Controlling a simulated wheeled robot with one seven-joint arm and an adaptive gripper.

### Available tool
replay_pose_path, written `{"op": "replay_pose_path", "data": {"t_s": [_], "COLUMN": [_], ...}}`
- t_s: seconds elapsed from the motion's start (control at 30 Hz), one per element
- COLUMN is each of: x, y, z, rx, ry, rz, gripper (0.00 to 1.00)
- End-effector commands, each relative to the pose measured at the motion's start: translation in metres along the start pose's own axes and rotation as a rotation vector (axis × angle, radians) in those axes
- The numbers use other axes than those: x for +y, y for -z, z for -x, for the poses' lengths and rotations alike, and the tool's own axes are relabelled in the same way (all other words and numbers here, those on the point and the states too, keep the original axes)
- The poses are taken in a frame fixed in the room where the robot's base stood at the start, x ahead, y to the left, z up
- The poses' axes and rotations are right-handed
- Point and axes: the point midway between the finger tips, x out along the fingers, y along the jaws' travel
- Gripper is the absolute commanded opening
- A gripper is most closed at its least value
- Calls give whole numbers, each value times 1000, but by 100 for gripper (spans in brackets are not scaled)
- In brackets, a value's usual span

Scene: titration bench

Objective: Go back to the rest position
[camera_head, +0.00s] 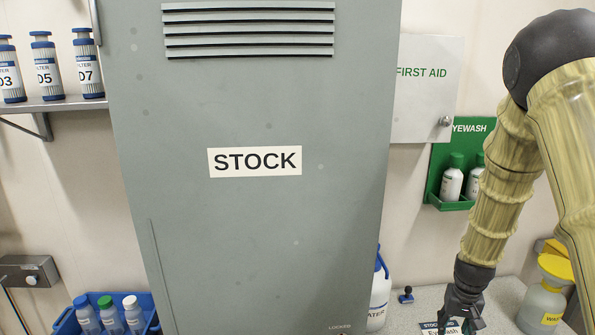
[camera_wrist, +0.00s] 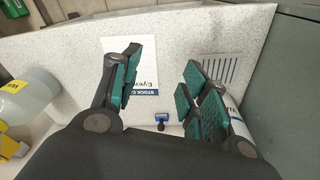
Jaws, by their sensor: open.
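My gripper (camera_head: 462,318) hangs low at the lower right of the head view, at the end of my bamboo-patterned arm. In the wrist view my gripper (camera_wrist: 160,90) has its teal-padded fingers spread apart with nothing between them. Below it lies a white stock card (camera_wrist: 132,58) on the speckled bench; the card (camera_head: 430,327) is partly hidden by the gripper in the head view. Whether the fingers touch the card or bench cannot be told.
A grey STOCK cabinet (camera_head: 255,230) stands in the middle, left of my arm. A green eyewash holder (camera_head: 440,170) and first aid box (camera_head: 425,105) hang behind.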

Motion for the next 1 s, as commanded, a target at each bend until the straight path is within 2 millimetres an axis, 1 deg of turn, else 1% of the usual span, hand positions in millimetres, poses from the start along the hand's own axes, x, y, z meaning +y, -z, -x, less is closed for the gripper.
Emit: {"op": "replay_pose_path", "data": {"t_s": [0.03,0.17,0.27,0.37,0.4,0.47,0.5,0.57,0.6,0.67,0.7,0.77,0.8,0.87,0.9,0.97,1.0], "x": [-1,-4,-8,-12,-15,-17,-20,-24,-27,-32,-34,-39,-41,-46,-49,-54,-56], "y": [-8,-27,-47,-74,-88,-112,-129,-154,-171,-198,-216,-243,-261,-289,-307,-335,-352], "z": [-12,-40,-66,-98,-114,-138,-154,-176,-190,-209,-221,-238,-248,-261,-269,-280,-285], "rx": [-7,-14,-20,-29,-33,-40,-44,-49,-52,-58,-61,-67,-71,-78,-82,-88,-92], "ry": [-6,-21,-34,-48,-54,-62,-65,-69,-70,-69,-66,-60,-55,-44,-37,-22,-12], "rz": [6,20,35,59,69,87,101,121,134,154,167,185,196,214,223,238,246], "gripper": [44,44,44,44,44,44,44,44,44,44,44,44,44,44,44,44,44]}}
